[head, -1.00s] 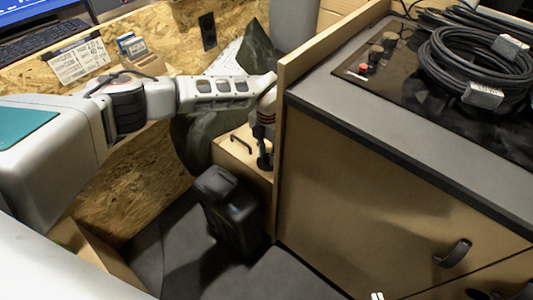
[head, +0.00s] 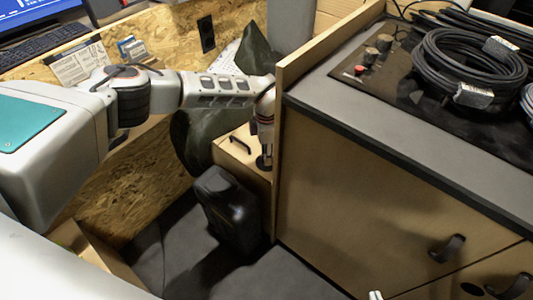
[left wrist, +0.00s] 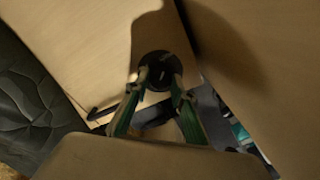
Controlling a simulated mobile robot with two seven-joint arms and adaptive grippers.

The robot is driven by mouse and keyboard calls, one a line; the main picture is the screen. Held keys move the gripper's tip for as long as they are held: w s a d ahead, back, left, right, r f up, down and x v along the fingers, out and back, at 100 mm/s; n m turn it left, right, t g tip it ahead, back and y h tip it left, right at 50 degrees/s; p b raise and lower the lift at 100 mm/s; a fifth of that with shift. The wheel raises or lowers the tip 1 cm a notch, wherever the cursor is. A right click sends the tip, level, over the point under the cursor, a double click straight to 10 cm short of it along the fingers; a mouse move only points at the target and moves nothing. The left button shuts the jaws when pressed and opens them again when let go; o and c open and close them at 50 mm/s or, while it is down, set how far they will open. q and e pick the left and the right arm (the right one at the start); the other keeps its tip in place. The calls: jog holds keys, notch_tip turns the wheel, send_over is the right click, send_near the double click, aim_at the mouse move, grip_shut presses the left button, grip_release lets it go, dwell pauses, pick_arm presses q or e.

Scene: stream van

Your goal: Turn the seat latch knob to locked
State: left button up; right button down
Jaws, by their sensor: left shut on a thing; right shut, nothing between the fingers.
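The seat latch knob (left wrist: 158,64) is a round black knob on a pale wooden panel, seen in the left wrist view. A lighter mark on its face is too small to read. My left gripper (left wrist: 160,80) has a green-sided finger on each side of the knob and is shut on it. In the head view, my left gripper (head: 264,158) points down at the wooden seat box (head: 230,151) beside the tall cabinet; it hides the knob there. Only what looks like the tip of my right gripper (head: 376,295) shows at the bottom edge, shut and empty.
The tall wooden cabinet (head: 350,190) stands close on the right of my left gripper. A black handle (head: 239,145) is on the seat box. A black canister (head: 228,210) stands in front of it. Coiled cables (head: 468,68) lie on the cabinet top.

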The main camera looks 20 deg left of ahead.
pick_arm(q)
jog(key=shift+s+f, duration=0.1)
jog(key=shift+f, duration=0.1)
pick_arm(e)
jog(key=shift+w+r, duration=0.2)
pick_arm(q)
jog(key=o, duration=1.1)
pick_arm(e)
jog(key=shift+w+r, duration=0.1)
jog(key=shift+w, duration=0.1)
pick_arm(q)
jog(key=shift+r, duration=0.1)
jog(key=shift+r, duration=0.1)
notch_tip(320, 180, up, 12)
pick_arm(e)
jog(key=shift+s, duration=0.2)
